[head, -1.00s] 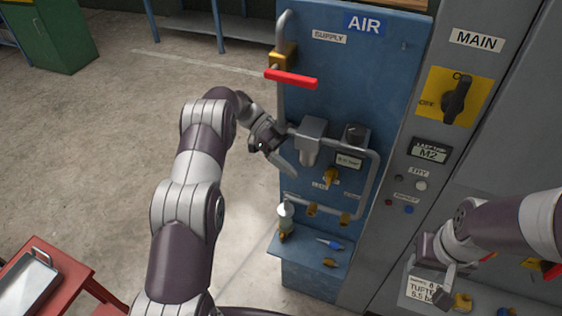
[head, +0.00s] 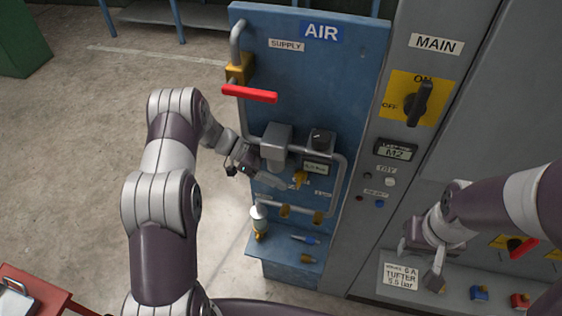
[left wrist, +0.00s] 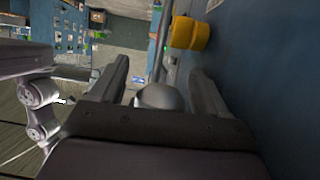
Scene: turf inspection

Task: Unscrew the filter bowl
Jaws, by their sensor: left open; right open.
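The filter's grey block (head: 276,143) is mounted on the blue AIR panel, left of a black-knobbed unit. My left gripper (head: 266,172) is open just below and left of this block; its arm and fingers hide the area under it, so I cannot make out the bowl there. In the left wrist view a grey rounded part (left wrist: 160,97) shows between the spread fingers, apparently part of the filter; I cannot tell whether they touch it. My right gripper (head: 424,260) is open and empty in front of the grey cabinet, above its low shelf.
A red-handled supply valve (head: 249,94) sits above the filter. A grey pipe loop runs around the units. A MAIN switch (head: 418,101) is on the cabinet. The floor at left is open.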

